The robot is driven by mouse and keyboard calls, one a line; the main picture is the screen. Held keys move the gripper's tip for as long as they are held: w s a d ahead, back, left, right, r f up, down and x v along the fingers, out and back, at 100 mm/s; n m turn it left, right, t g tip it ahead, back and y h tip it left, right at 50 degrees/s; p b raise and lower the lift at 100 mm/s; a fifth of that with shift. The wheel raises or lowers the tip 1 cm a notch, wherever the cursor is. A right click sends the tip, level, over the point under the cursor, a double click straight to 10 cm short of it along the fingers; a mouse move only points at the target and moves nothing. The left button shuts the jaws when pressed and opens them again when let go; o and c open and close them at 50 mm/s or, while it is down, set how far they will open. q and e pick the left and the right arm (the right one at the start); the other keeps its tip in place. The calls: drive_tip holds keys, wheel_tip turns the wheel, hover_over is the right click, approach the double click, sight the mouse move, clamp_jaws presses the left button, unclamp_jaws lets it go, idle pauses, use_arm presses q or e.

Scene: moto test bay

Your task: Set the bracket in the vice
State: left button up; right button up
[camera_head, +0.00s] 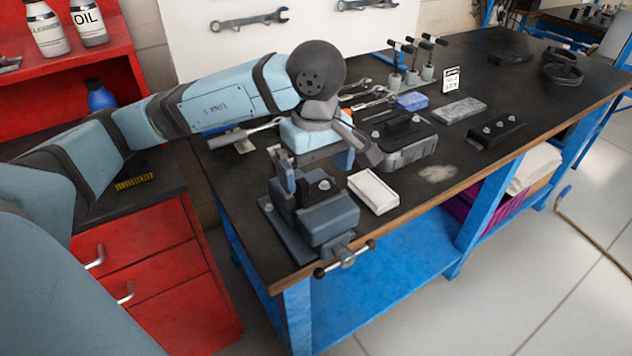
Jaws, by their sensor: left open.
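The grey-blue vice (330,222) stands at the near left corner of the bench, its handle over the front edge. A black bracket-like part (319,190) with a silver bolt sits at the vice's jaws; how deep it is seated is hidden. My left gripper (316,168) is open just above the vice and this part, pointing down, and hides some of it. I cannot tell whether its fingers touch the part. A similar black bracket (497,133) with two silver bolts lies farther right on the bench. My right gripper is not in view.
A white box (373,191) lies just right of the vice, with a black case (405,142) behind it. A grey block (460,110), a blue box (412,101) and wrenches lie farther back. A red cabinet (150,240) stands left of the bench. The bench's right part has free room.

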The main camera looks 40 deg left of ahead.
sight(317, 190)
use_arm(q)
wheel_tip(317, 190, up, 10)
drive_tip(key=p, duration=0.1)
drive_tip(key=shift+r, duration=0.2)
drive_tip(key=shift+d, duration=0.1)
idle(0.3)
